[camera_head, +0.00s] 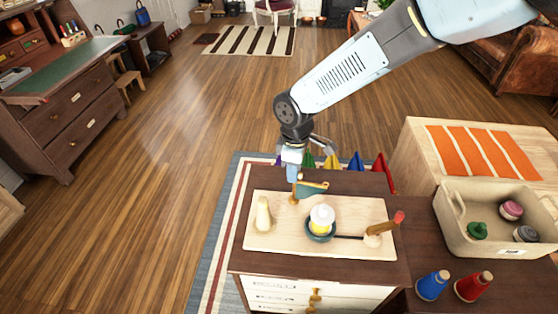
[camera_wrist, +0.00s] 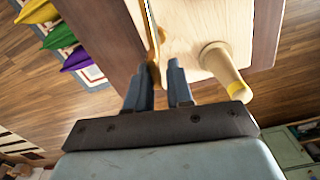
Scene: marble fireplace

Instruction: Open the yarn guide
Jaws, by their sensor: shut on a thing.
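The yarn guide, a brass post with a teal flag-like piece (camera_head: 312,188), stands at the back of a pale wooden board (camera_head: 275,238) on a dark cabinet. My gripper (camera_head: 294,181) comes down on it from above and is shut on its brass part. In the wrist view the fingertips (camera_wrist: 163,68) close around the brass piece (camera_wrist: 152,45), whose lower end is partly hidden by the fingers. The teal piece points to the right in the head view.
Blue (camera_head: 432,286) and red (camera_head: 473,287) spools and a beige bin (camera_head: 485,240) stand to the right.

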